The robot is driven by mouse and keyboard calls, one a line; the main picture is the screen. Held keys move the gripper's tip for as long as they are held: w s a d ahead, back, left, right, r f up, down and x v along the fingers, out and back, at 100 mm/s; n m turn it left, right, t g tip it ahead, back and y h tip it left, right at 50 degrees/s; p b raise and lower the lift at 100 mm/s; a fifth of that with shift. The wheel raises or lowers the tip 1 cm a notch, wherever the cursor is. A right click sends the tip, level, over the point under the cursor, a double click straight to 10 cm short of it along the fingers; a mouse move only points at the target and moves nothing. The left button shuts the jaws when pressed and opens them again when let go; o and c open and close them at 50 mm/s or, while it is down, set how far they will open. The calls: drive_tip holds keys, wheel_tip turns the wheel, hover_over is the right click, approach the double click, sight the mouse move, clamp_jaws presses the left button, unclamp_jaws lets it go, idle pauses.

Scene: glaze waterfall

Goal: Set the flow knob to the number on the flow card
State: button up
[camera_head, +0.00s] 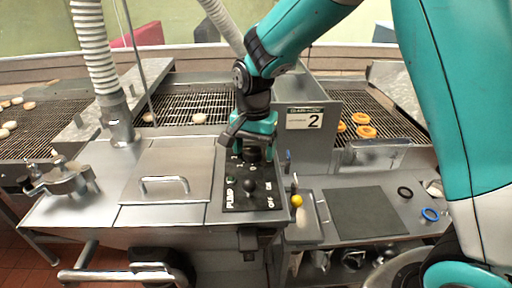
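The flow card (305,119) is a white sign on the grey housing right of my gripper. My gripper (252,146) points down at the upper part of the black control panel (230,201). A dark round knob (252,155) shows just under the gripper, partly covered by it. I cannot tell whether the fingers touch the knob or are closed on it. Parts of a number scale show beside the knob, but its pointer is hidden.
A black ball-topped pump lever (249,186) stands just below the knob, beside "PUMP", "ON" and "OFF" lettering. A yellow ball (296,201) is to the right. A lid with a handle (164,184) lies left. Wire conveyors with doughnuts (366,132) run behind. A dark mat (365,212) is clear.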

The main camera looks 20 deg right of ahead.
sight(253, 149)
drive_tip(key=shift+a, duration=0.2)
drive_tip(key=shift+r, duration=0.6)
wheel_tip(253, 149, up, 16)
drive_tip(key=b, duration=0.3)
drive_tip(key=shift+r, duration=0.15)
drive_tip(key=s+a+f+n+y, duration=0.1)
drive_tip(key=s+f+n, duration=0.3)
drive_tip(key=s, duration=0.4)
drive_tip(key=s+a+f+n+y+b, duration=0.1)
drive_tip(key=s+f+n, duration=0.3)
drive_tip(key=s+n, duration=0.2)
drive_tip(key=s+a+f+n+y+b, duration=0.1)
drive_tip(key=s+n, duration=0.4)
drive_tip(key=s, duration=0.5)
wheel_tip(253, 149, down, 3)
drive_tip(key=shift+s+a+r+y, duration=0.1)
drive_tip(key=shift+s+a+y, duration=0.15)
drive_tip(key=shift+a+y, duration=0.25)
drive_tip(key=shift+d, duration=0.1)
